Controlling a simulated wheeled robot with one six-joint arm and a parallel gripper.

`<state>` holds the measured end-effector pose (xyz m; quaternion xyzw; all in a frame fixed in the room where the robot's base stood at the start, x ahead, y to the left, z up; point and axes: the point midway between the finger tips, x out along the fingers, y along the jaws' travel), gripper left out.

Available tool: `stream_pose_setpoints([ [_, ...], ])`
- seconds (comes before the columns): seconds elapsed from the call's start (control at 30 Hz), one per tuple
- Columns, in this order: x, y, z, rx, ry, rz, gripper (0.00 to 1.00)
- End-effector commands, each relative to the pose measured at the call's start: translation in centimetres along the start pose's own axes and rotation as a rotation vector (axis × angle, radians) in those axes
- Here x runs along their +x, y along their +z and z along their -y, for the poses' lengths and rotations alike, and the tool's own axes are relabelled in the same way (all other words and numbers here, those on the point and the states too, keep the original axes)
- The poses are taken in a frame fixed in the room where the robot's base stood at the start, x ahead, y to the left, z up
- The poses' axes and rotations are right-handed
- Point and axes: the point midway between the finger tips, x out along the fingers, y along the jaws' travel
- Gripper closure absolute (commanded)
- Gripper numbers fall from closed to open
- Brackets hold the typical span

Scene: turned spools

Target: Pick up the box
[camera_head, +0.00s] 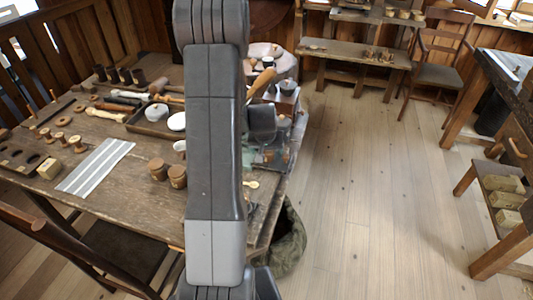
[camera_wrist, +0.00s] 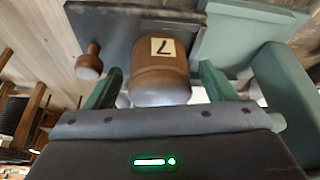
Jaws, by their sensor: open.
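In the wrist view a rounded brown wooden container (camera_wrist: 160,76) bears a pale label with a dark mark like a 7. It may be the box, but I cannot be sure. My gripper (camera_wrist: 160,84) is open, with one green finger on each side of the container. I cannot tell whether either finger touches it. Its lower part is hidden behind the gripper body. In the head view my arm stands in front of the table's right end, and my fingers cannot be made out. A small pale wooden block (camera_head: 49,169) lies at the table's left.
The wooden table (camera_head: 130,207) holds two round lidded wooden pots (camera_head: 157,169), a striped cloth (camera_head: 97,166) and several spools (camera_head: 76,143). A dark sack (camera_head: 289,245) stands below its right end. A chair (camera_head: 435,60) stands at the back; the floor (camera_head: 355,200) between is clear.

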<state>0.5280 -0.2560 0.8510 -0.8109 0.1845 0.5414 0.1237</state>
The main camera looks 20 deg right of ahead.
Motion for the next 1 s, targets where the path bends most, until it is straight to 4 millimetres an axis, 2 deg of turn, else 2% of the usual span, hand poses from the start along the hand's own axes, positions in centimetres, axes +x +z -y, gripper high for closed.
stream_pose_setpoints([
  [0.03, 0.0, 0.0, 0.0, 0.0, 0.0, 0.0, 0.23],
  [0.27, 0.0, 0.0, 0.0, 0.0, 0.0, 0.001, 0.68],
  [0.37, 0.0, 0.0, 0.0, 0.0, 0.0, 0.0, 0.75],
  [0.73, -0.7, -0.3, 0.0, 0.0, 0.0, -0.002, 0.75],
  [1.0, -3.3, -1.4, 0.0, 0.0, 0.0, -0.004, 0.75],
])
